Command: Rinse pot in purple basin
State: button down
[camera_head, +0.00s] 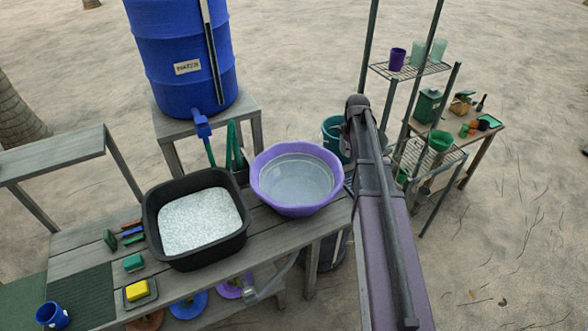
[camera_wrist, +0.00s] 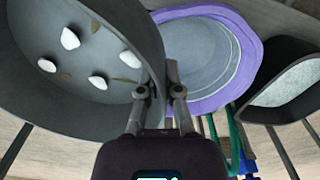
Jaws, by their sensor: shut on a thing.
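The grey pot (camera_wrist: 98,92) fills the upper left of the wrist view, with several white lumps and brown flecks on its inside. My gripper (camera_wrist: 160,88) is shut on the pot's rim. The purple basin (camera_head: 266,197) stands on the wooden bench in the head view and holds clear water. It also shows beyond the pot in the wrist view (camera_wrist: 246,80). I cannot tell from these views how high the pot is relative to the basin. The pot and my gripper are not visible in the head view, where my arm covers the area right of the basin.
A black tub (camera_head: 152,225) of white granules stands left of the basin on the bench (camera_head: 85,262). Brushes and sponges lie farther left, near a blue cup (camera_head: 52,316). A blue water barrel (camera_head: 180,55) stands behind. A wire rack (camera_head: 412,70) with cups is at right.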

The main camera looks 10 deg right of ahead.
jog(key=shift+d, duration=0.1)
dwell(0.3)
jog(key=shift+w+a+f+b, duration=0.15)
jog(key=shift+a+f+b, duration=0.2)
jog(key=w+a+f+n+b, duration=0.2)
jog(key=a+f+b, duration=0.3)
jog(key=a, duration=0.4)
jog(key=w+a+f+n+t+b, duration=0.1)
jog(key=a+f+n+b, duration=0.4)
jog(key=a, duration=0.5)
jog(key=shift+w+f+b, duration=0.75)
jog(key=shift+b, duration=0.05)
jog(key=shift+f, duration=0.15)
notch_tip(320, 180, down, 15)
jog(key=b, duration=1.5)
jog(key=shift+f+b, duration=0.2)
jog(key=shift+b, duration=0.15)
jog(key=shift+f+b, duration=0.55)
jog(key=shift+b, duration=0.05)
